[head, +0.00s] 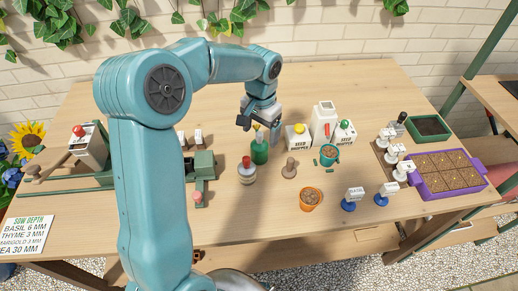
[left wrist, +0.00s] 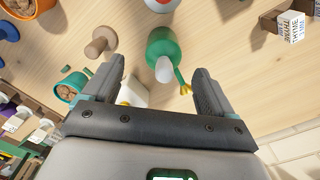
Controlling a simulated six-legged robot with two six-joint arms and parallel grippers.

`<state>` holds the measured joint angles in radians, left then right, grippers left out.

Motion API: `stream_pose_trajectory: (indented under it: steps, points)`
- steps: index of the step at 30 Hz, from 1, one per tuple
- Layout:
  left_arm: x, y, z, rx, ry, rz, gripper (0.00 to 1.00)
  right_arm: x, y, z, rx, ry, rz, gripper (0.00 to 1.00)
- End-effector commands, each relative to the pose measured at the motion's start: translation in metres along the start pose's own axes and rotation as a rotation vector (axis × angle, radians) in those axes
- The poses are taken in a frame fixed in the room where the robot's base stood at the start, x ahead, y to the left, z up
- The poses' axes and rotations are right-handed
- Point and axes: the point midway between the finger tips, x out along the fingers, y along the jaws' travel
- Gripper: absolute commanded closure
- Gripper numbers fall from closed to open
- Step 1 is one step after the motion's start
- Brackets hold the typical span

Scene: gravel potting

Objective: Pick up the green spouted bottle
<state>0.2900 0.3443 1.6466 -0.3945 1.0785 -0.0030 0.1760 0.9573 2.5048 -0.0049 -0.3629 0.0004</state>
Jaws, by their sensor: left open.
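The green spouted bottle (head: 260,153) stands upright on the wooden table, near its middle. In the left wrist view the bottle (left wrist: 162,45) shows a pale top and a thin green spout with a yellow tip, just ahead of my fingers. My left gripper (head: 258,118) is above and close to the bottle, open and empty. In the left wrist view its two fingers (left wrist: 160,82) stand on either side of the bottle's top and spout. I cannot tell whether a finger touches it. My right gripper is not in view.
A white bottle with a red top (head: 247,172) stands left of the green one. A wooden tamper (head: 290,168), a terracotta pot (head: 311,198) and a teal pot (head: 329,155) stand to the right. Labelled containers (head: 297,135) are behind. A purple tray (head: 425,190) is far right.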

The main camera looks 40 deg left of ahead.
Motion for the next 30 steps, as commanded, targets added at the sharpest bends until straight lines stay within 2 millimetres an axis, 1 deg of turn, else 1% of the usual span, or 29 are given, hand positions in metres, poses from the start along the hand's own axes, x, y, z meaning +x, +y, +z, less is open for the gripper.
stream_pose_trajectory:
  steps: [2,6,9,12,18,19,20,21,23,24,25,26,30]
  points:
    - [0.007,-0.001,-0.001,0.0,-0.002,0.0,0.14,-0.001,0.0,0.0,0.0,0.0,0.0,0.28]
    - [0.03,-0.007,-0.004,0.0,-0.004,0.0,0.14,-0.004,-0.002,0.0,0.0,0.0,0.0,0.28]
    - [0.044,-0.007,-0.005,0.0,-0.003,0.001,0.14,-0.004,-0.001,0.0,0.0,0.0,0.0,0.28]
    - [0.052,-0.008,-0.006,0.0,-0.001,0.0,0.14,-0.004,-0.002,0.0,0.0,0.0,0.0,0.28]
    - [0.052,-0.008,-0.006,0.0,0.0,0.0,0.14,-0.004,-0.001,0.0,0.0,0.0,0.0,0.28]
    - [0.052,-0.008,-0.006,0.0,0.0,0.0,0.17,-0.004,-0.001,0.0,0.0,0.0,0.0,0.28]
    - [0.052,-0.008,-0.006,0.0,0.0,0.0,0.27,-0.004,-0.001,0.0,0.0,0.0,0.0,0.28]
    - [0.052,-0.008,-0.006,0.0,0.0,0.0,0.4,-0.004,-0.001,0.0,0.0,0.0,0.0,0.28]
    - [0.052,-0.008,-0.006,0.0,0.0,0.0,0.6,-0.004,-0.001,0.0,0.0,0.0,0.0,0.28]
    - [0.052,-0.008,-0.006,0.0,0.0,0.0,0.73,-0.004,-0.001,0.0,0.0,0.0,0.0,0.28]
    - [0.052,-0.008,-0.006,0.0,0.0,0.0,0.82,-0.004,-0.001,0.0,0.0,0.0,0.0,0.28]
    - [0.052,-0.008,-0.006,0.0,0.0,0.0,0.84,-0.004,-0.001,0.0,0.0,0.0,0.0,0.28]
    - [0.052,-0.008,-0.006,0.0,0.001,0.0,0.84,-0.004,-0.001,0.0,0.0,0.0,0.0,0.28]
